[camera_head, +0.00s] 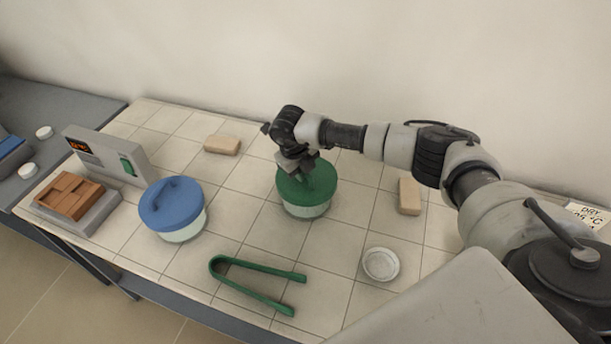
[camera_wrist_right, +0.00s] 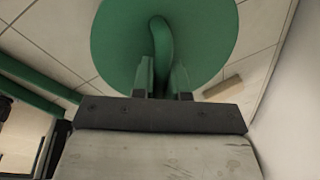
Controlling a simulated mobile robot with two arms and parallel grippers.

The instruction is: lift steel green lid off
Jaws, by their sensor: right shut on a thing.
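The green lid (camera_head: 318,191) sits on a pale round container (camera_head: 305,211) near the middle of the tiled table. In the right wrist view the lid (camera_wrist_right: 205,40) fills the top, with its curved handle (camera_wrist_right: 160,45) between the fingers. My right gripper (camera_head: 304,170) is above the lid and shut on its handle; it also shows in the right wrist view (camera_wrist_right: 162,78). I cannot see a gap between lid and container. My left gripper is not in view.
A blue-lidded container (camera_head: 172,205) stands to the left. Green tongs (camera_head: 255,283) lie in front, and a small white dish (camera_head: 380,264) is at the front right. Tan blocks (camera_head: 222,145) (camera_head: 409,196) lie behind and to the right. A grey device (camera_head: 105,155) stands at far left.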

